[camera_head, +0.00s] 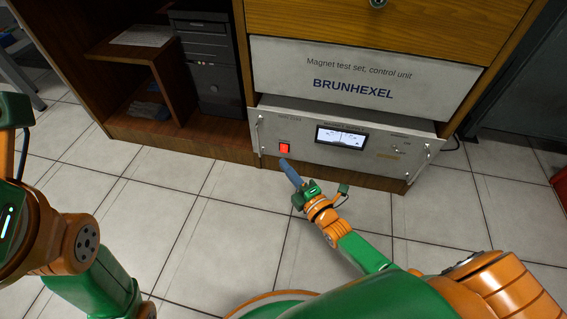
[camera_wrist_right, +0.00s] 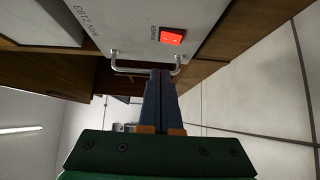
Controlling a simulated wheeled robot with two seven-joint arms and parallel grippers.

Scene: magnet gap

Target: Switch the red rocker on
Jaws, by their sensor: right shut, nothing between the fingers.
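The red rocker (camera_head: 284,148) sits at the left of the grey front panel of the control unit (camera_head: 300,130), near its left handle. It looks bright red, as if lit, and shows also in the wrist view (camera_wrist_right: 172,36). My right gripper (camera_head: 283,161) has its blue fingers shut and empty, with the tips just below the rocker in the head view. In the wrist view the fingertips (camera_wrist_right: 160,72) appear at the metal handle (camera_wrist_right: 125,67), beside the rocker; I cannot tell whether they touch it.
A lit meter (camera_head: 341,137) is right of the rocker. Metal handles stick out at both panel ends, the right one (camera_head: 420,160) far from my gripper. A dark computer case (camera_head: 213,75) stands in the wooden cabinet at left. The tiled floor (camera_head: 200,210) in front is clear.

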